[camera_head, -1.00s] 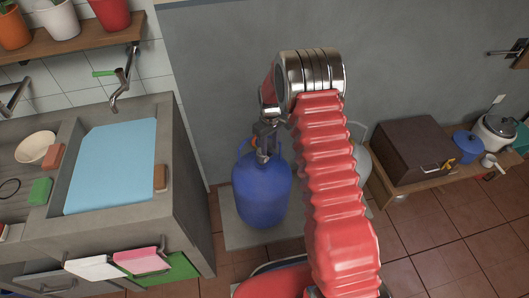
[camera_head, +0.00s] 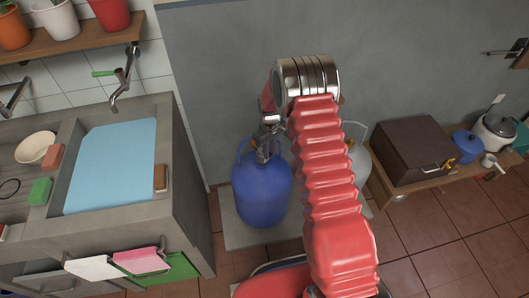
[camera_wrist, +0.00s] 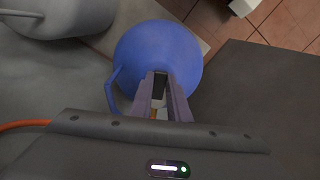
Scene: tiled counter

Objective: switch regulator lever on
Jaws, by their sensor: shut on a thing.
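A blue gas cylinder (camera_head: 262,196) stands upright on a pale slab against the grey wall; it also shows in the wrist view (camera_wrist: 180,48). My gripper (camera_head: 264,154) is at the cylinder's top, inside its collar handle. In the wrist view my gripper's two fingers (camera_wrist: 160,82) are shut on a small dark piece (camera_wrist: 160,90) over the cylinder top, seemingly the regulator lever. A small brass-coloured bit shows just below it. The rest of the regulator is hidden by my fingers and wrist, so the lever's angle cannot be told.
A grey cylinder (camera_head: 358,160) stands to the right, partly behind my red arm. An orange hose (camera_wrist: 30,123) shows at the wrist view's left. The sink counter (camera_head: 185,190) stands left; a low wooden shelf with a brown box (camera_head: 415,150) is right.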

